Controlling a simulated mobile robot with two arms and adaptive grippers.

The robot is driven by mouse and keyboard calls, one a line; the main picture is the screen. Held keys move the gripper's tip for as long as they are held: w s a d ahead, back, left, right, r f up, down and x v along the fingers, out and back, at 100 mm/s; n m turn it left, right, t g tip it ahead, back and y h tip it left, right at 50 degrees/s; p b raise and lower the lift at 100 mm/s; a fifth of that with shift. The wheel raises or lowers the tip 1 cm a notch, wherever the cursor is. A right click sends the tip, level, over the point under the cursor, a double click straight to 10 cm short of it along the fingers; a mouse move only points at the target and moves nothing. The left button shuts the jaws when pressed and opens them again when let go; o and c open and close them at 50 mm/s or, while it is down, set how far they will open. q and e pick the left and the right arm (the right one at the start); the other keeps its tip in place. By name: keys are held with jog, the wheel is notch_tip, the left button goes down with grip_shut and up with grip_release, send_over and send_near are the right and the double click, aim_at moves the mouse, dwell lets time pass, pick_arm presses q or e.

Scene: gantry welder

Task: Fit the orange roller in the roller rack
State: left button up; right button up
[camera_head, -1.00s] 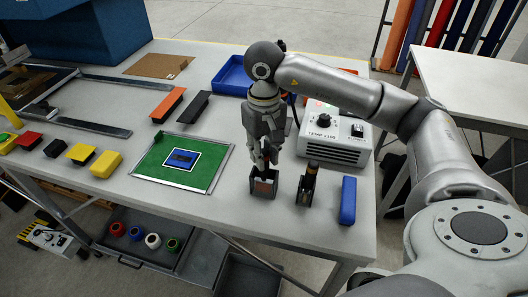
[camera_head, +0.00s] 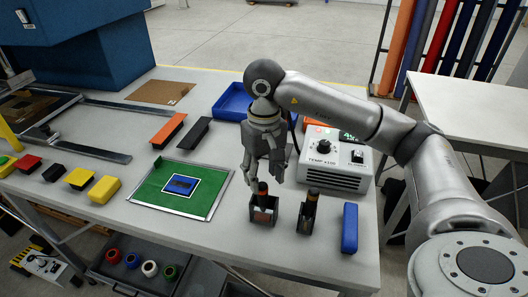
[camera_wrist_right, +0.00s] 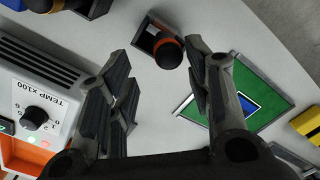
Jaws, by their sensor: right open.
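The orange roller (camera_head: 263,190), with a dark handle and an orange band, stands upright in the left black roller rack (camera_head: 263,212) near the table's front edge. In the right wrist view the roller (camera_wrist_right: 168,50) shows end-on, standing in its black rack (camera_wrist_right: 147,37). My right gripper (camera_head: 262,172) is open and empty just above the handle. In the right wrist view its fingers (camera_wrist_right: 160,85) are spread wide, with the roller beyond the tips. They look apart from it. My left gripper is not in view.
A second black holder (camera_head: 307,218) with a dark-handled roller and a blue block (camera_head: 350,228) stand to the right. A heater box marked TEMP (camera_head: 338,158) is behind them. A green mat (camera_head: 205,200) lies left. A blue tray (camera_head: 228,104) is further back.

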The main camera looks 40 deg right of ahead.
notch_tip(320, 180, up, 9)
jog(key=shift+r, duration=0.2)
jog(key=shift+w, duration=0.1)
